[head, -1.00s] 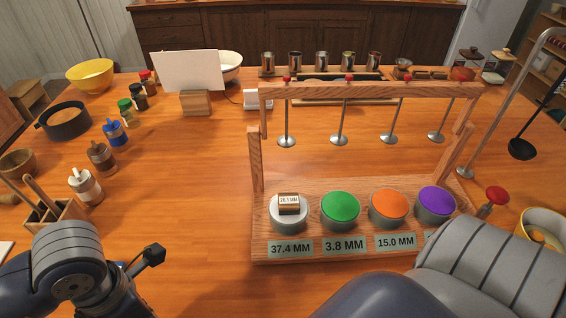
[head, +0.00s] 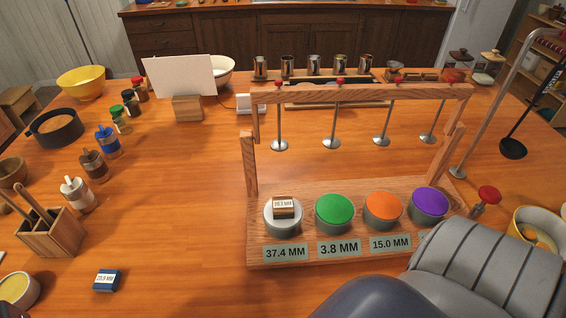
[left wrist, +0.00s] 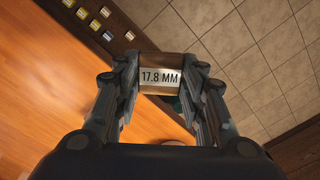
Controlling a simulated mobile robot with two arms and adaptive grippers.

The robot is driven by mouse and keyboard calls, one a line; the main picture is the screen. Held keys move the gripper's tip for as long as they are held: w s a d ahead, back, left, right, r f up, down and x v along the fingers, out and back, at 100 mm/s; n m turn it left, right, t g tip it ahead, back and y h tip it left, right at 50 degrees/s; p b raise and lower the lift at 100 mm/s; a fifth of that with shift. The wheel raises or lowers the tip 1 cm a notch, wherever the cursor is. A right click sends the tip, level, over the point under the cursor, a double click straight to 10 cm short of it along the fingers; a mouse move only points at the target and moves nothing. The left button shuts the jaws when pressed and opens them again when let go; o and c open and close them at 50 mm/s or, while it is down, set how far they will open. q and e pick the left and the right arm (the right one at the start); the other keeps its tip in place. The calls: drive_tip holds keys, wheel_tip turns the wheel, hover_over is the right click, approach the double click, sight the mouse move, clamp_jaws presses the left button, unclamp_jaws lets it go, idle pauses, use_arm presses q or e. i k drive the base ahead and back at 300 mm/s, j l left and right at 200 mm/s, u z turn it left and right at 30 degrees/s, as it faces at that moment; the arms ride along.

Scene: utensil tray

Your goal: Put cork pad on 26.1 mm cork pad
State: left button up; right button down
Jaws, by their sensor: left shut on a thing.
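A small brown block (head: 284,208) with a white label, the 26.1 mm cork pad, sits on the pale round top of the leftmost post, above the 37.4 MM sign, in the head view. In the left wrist view my left gripper (left wrist: 161,66) is shut on a brown cork pad (left wrist: 160,88) labelled 17.8 MM, held between its fingertips. The left gripper is outside the head view. The right gripper is in neither view; a grey arm link of mine covers the lower right of the head view.
The wooden stand (head: 256,252) carries green, orange and purple round tops, with hanging rods under its bar (head: 360,96). A blue labelled block (head: 106,280) lies at the front left. A utensil box (head: 48,232) stands left. The table between is clear.

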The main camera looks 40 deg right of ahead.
sight(283, 204)
drive_tip(key=z, duration=1.2)
drive_tip(key=i, duration=0.05)
